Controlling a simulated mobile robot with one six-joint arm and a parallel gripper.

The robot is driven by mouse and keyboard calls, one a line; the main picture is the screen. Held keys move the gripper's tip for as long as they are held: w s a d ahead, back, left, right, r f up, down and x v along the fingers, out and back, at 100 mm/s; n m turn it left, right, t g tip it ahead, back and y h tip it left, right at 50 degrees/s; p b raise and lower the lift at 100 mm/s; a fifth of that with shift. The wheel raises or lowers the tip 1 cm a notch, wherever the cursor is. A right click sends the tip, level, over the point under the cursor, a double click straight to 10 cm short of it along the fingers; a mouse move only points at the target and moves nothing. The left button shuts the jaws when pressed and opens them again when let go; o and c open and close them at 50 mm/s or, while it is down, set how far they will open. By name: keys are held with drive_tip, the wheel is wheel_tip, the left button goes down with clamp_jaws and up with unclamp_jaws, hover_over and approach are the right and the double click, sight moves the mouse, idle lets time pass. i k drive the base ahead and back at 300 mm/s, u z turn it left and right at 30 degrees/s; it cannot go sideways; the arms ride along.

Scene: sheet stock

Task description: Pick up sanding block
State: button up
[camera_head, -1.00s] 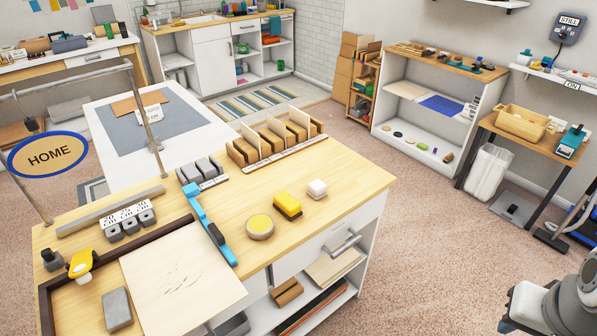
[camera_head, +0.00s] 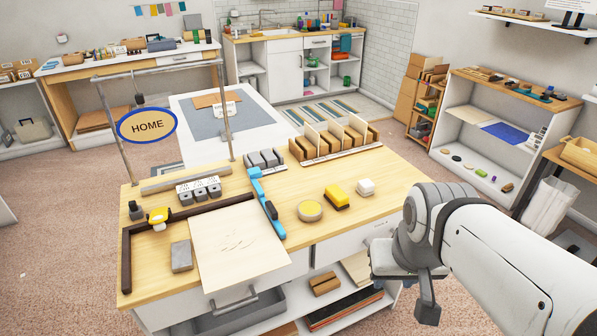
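No block carries a readable label, so I cannot tell for certain which is the sanding block. A plain grey block (camera_head: 181,256) lies on the wooden worktop (camera_head: 395,181), left of the pale board. A yellow block with a dark base (camera_head: 337,197) sits on the right half of the worktop, beside a round tin (camera_head: 309,210). A brown block (camera_head: 324,284) lies on the shelf below. My gripper (camera_head: 410,285) hangs at the worktop's right front, apart from these blocks. Its fingers are partly hidden and I see nothing held in it.
A pale board (camera_head: 238,245) overhangs the front edge, with a blue bar tool (camera_head: 266,203) along its right side. A small white block (camera_head: 365,187) is behind the yellow one. A rack of brown blocks (camera_head: 333,141) lines the back. The worktop's right end is clear.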

sight(335, 195)
drive_tip(key=u, duration=0.1)
drive_tip(key=i, duration=1)
